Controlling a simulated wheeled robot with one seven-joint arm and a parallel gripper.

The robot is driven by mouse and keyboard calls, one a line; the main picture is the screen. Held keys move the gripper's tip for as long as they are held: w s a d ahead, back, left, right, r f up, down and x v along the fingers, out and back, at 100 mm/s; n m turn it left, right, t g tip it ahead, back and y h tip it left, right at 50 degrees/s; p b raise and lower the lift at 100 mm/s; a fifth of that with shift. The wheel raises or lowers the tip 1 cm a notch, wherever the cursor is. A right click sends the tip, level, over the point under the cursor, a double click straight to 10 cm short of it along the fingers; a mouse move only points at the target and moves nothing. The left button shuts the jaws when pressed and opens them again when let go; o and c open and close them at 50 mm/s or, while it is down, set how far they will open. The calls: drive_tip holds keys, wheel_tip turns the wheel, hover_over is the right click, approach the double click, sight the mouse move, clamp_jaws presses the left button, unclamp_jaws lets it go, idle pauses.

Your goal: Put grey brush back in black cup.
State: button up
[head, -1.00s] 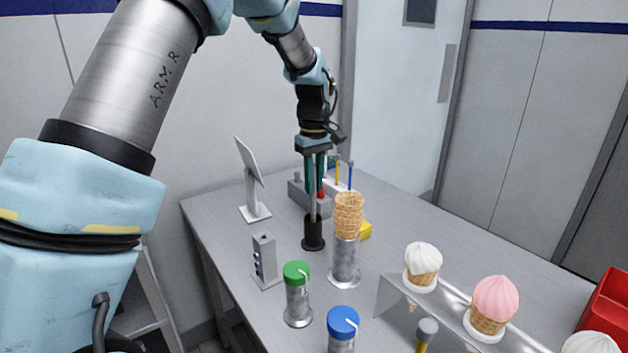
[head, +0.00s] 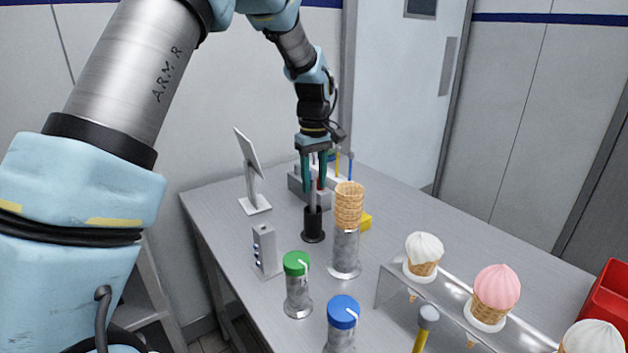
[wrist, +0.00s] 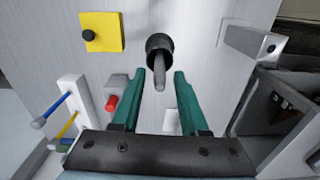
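The black cup (head: 313,227) stands upright on the grey table, left of the cone stack. The grey brush (head: 312,195) stands in it with its shaft pointing up. In the wrist view the brush (wrist: 160,82) rises from the cup's dark opening (wrist: 158,42) toward the camera. My gripper (wrist: 162,80) is open, its two green fingers on either side of the brush shaft with gaps showing. In the head view my gripper (head: 318,186) points down above the cup. The brush's lower end is hidden inside the cup.
Waffle cones (head: 349,204) stand on a clear holder close right of the cup. A grey rack (head: 297,189) with coloured sticks is behind the gripper. A tablet stand (head: 250,175) and grey switch box (head: 266,250) are left.

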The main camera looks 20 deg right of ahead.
drive_tip(key=shift+o, duration=0.6)
wheel_tip(320, 180, up, 11)
drive_tip(key=b, duration=0.2)
drive_tip(key=shift+f, duration=0.1)
idle(0.4)
drive_tip(key=w+a+f+m, duration=0.1)
drive_tip(key=a+f, duration=0.2)
drive_tip(key=a, duration=0.6)
drive_tip(key=a+f, duration=0.2)
drive_tip(key=a, duration=0.8)
drive_tip(key=s+a+f+m, duration=0.1)
drive_tip(key=s+a+f, duration=0.2)
drive_tip(key=s+a, duration=0.2)
drive_tip(key=s+a+f+t, duration=0.1)
drive_tip(key=s+a+f, duration=0.2)
drive_tip(key=a, duration=0.9)
drive_tip(key=s, duration=0.3)
drive_tip(key=shift+s+a+f+m+t, duration=0.15)
drive_tip(key=shift+a+f+m+t, duration=0.15)
drive_tip(key=shift+f+m, duration=0.1)
